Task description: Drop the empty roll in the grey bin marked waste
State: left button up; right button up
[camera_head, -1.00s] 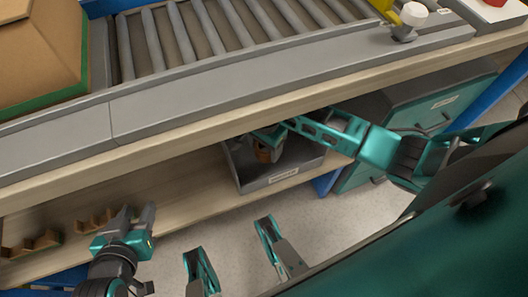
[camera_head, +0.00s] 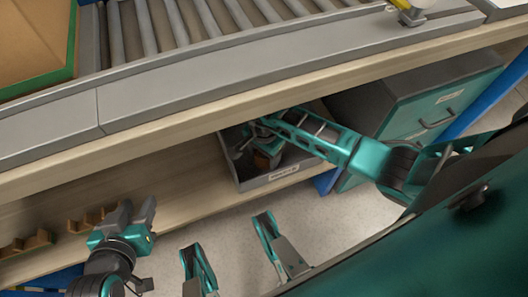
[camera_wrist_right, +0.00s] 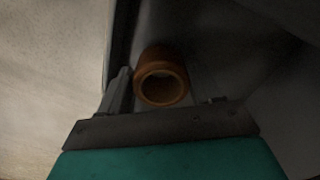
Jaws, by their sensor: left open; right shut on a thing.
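The empty roll is an orange-brown hollow tube (camera_wrist_right: 162,78), seen end-on between the fingers in the right wrist view. My right gripper (camera_wrist_right: 165,92) is shut on it. In the head view my right gripper (camera_head: 250,144) reaches under the conveyor and inside the outline of a grey open bin (camera_head: 270,183). A brown patch by the gripper there (camera_head: 267,158) looks like the roll, partly hidden by the arm. The bin has a pale label on its front, too small to read. My left gripper (camera_head: 138,207) is open and empty, at the lower left, away from the bin.
A grey roller conveyor (camera_head: 190,97) runs above the wooden shelf (camera_head: 180,170), its edge overhanging the bin. A green-grey drawer cabinet (camera_head: 425,110) stands right of the bin. Notched wooden pieces (camera_head: 92,218) lie on the shelf at left. A large brown box (camera_head: 30,40) sits upper left.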

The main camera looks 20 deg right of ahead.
pick_arm(q)
jog(key=shift+f, duration=0.2)
pick_arm(e)
jog(key=shift+f, duration=0.25)
pick_arm(q)
jog(key=shift+w+r, duration=0.1)
jog(key=shift+r, duration=0.05)
pick_arm(e)
jog(key=o, duration=0.7)
jog(key=shift+r, duration=0.3)
pick_arm(q)
jog(key=r+p, duration=0.1)
jog(key=p, duration=0.1)
jog(key=a+p, duration=0.1)
jog(key=shift+s+a+r+p, duration=0.1)
jog(key=shift+s+r+p, duration=0.1)
jog(key=shift+r+p, duration=0.15)
pick_arm(e)
notch_tip(320, 180, up, 8)
jog(key=shift+r, duration=0.1)
pick_arm(q)
jog(key=shift+s, duration=0.1)
